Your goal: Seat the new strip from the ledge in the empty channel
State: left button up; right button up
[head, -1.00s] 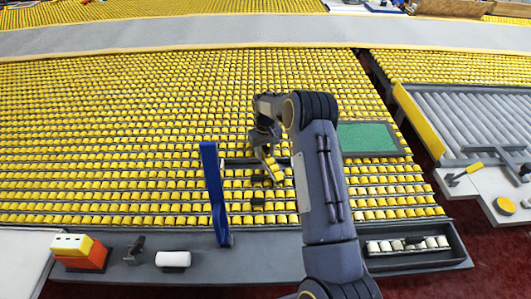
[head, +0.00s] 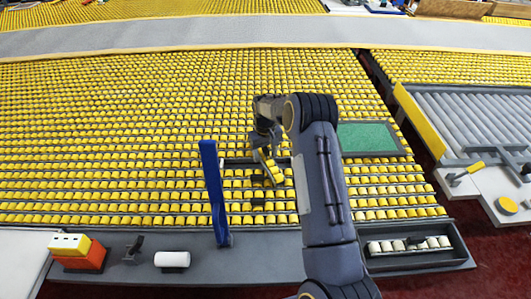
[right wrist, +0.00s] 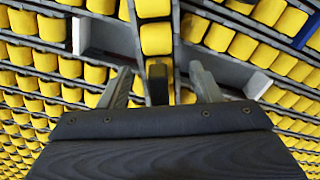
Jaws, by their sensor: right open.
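A short strip with yellow rollers (head: 270,170) lies at a slant across the empty channel (head: 238,161) in the roller bed. In the right wrist view, the strip (right wrist: 156,38) runs away from me, and its dark end block (right wrist: 157,82) is between my fingertips. The empty channel shows there as pale gaps on both sides (right wrist: 103,38) of the strip. My right gripper (head: 266,148) is over the strip; in the wrist view its fingers (right wrist: 158,85) are open, with a gap on each side of the block. The strip's underside is hidden. My left gripper is not in view.
A tall blue upright (head: 213,195) stands just left of the channel. The front ledge (head: 245,262) carries a white cylinder (head: 172,259), an orange-and-yellow block (head: 78,252) and a dark tray (head: 420,263) with a strip of white rollers (head: 408,244). A green panel (head: 367,137) lies right of my arm.

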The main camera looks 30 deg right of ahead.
jog(key=shift+r+p, duration=0.85)
jog(key=shift+r, duration=0.05)
notch_tip(320, 180, up, 11)
jog(key=b, duration=0.2)
jog(key=s+a+r+t+y, duration=0.1)
jog(key=s+a+r+t, duration=0.1)
jog(key=s+a+r, duration=0.4)
jog(key=s+a+r+t+y, duration=0.1)
jog(key=s+a+r, duration=0.1)
jog(key=s+r, duration=0.6)
jog(key=s+a+f+t, duration=0.1)
jog(key=s+a, duration=0.3)
jog(key=s, duration=0.3)
jog(key=s+a+f+y, duration=0.1)
jog(key=s+a+f, duration=0.1)
jog(key=s+a, duration=0.2)
jog(key=s+a+f+t, duration=0.1)
jog(key=s+a, duration=0.3)
jog(key=s, duration=0.6)
jog(key=shift+s+f+t+y, duration=0.3)
jog(key=shift+s+f+y, duration=0.1)
jog(key=shift+f, duration=0.3)
